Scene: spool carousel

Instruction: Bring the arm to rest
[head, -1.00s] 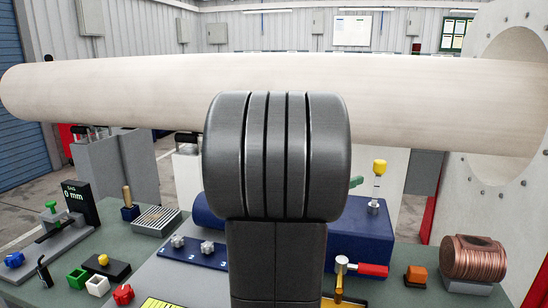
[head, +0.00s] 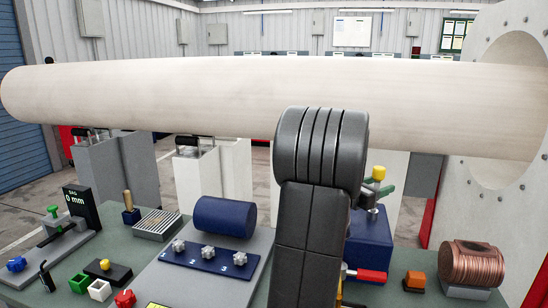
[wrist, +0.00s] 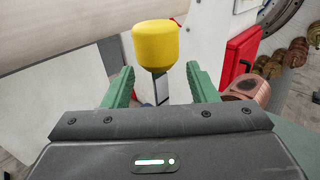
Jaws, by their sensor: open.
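My gripper (wrist: 160,87) shows in the wrist view with its two green fingers spread apart. A yellow knob (wrist: 155,46) on a thin stem stands beyond and between the fingers in that view, and I see no finger touching it. In the head view the yellow knob (head: 379,172) is above a dark blue block (head: 368,243) on the bench. My dark arm covers the middle of the head view and hides part of that block. A green finger of my gripper (head: 384,189) shows just right of the arm, close to the knob.
A large pale roller (head: 200,92) spans the view above the bench. A blue cylinder (head: 225,216) and a blue strip with star knobs (head: 208,257) lie on a grey plate left of my arm. A copper coil (head: 472,262) and an orange block (head: 415,280) are at right.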

